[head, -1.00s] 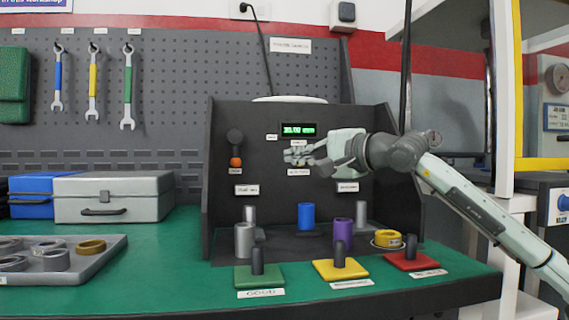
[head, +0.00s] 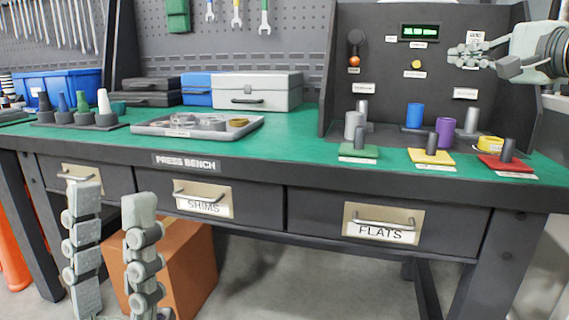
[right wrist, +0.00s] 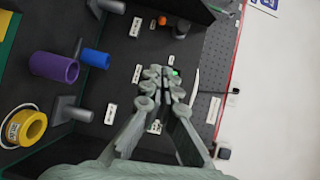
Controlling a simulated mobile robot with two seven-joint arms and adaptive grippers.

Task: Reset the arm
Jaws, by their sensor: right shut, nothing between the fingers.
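My right gripper (head: 458,56) reaches in from the right in the head view, in front of the dark test panel (head: 385,65). Its fingers are shut and empty, close to the green display (head: 419,32) and the yellow button (head: 418,64). The right wrist view shows the shut fingers (right wrist: 155,78) pointing at the panel, hiding part of it. My left gripper (head: 112,200) stands upright at the lower left, in front of the bench, its two fingers apart with nothing between them.
The green, yellow and red post plates (head: 358,151) (head: 431,156) (head: 503,162) line the bench's front. A yellow ring (head: 490,143) sits on the red plate's side. Blue (head: 414,116) and purple (head: 444,131) cylinders stand behind. A grey ring tray (head: 150,127) lies left; drawers are below.

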